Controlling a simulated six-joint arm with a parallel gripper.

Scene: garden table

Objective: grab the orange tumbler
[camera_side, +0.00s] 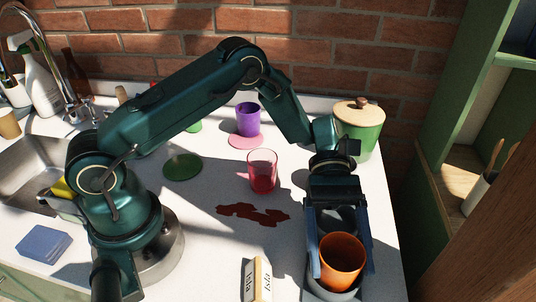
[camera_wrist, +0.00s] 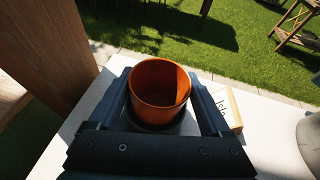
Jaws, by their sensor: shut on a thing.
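The orange tumbler (camera_side: 342,260) stands near the front right of the white counter in the side view, open end up. In the wrist view the tumbler (camera_wrist: 160,84) sits between the two fingers. My gripper (camera_side: 341,262) reaches down around it, one finger on each side, and is shut on it. A dark grey round piece (camera_side: 333,291) shows under and around the tumbler's base. The frames do not clearly show whether the tumbler is raised off it.
A name block (camera_side: 257,280) stands close to the left of the gripper. A pinkish-red glass (camera_side: 262,172), a dark red spill (camera_side: 252,214), a purple tumbler (camera_side: 248,120) and a lidded green pot (camera_side: 360,128) are further back. A green shelf (camera_side: 450,130) rises at right.

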